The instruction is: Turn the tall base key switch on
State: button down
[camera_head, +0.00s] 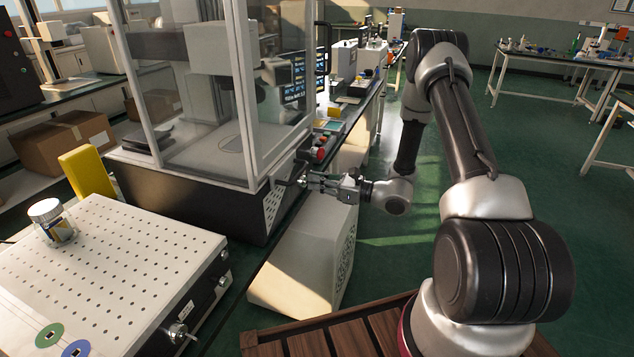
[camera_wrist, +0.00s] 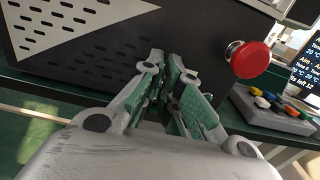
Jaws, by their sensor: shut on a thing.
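The tall black base (camera_head: 190,200) under the clear-walled machine stands at the centre-left in the head view. Its dark panel (camera_wrist: 100,55) fills the upper part of the wrist view. My gripper (camera_head: 306,181) is at the right end of this base, just below a red button. In the wrist view my gripper (camera_wrist: 172,78) points at the panel, with its fingers close together. It is shut on the tall base key switch, which is mostly hidden between the fingers. I cannot tell which way the key is turned.
The red button (camera_wrist: 248,59) sticks out right of my fingers. A grey box with coloured buttons (camera_wrist: 272,108) lies farther right. A white perforated box (camera_head: 110,265) with a jar (camera_head: 52,222) stands at the front left. Green floor (camera_head: 400,245) is open at the right.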

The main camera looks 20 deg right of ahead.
jog(key=shift+m, duration=0.3)
jog(key=m, duration=0.5)
jog(key=shift+w+d, duration=0.2)
jog(key=m, duration=0.6)
jog(key=shift+w+d+f, duration=0.1)
jog(key=shift+w+f, duration=0.05)
jog(key=shift+f, duration=0.1)
jog(key=shift+m, duration=0.3)
jog(key=c, duration=1.6)
grip_release()
jog(key=shift+c, duration=0.2)
jog(key=v, duration=1.2)
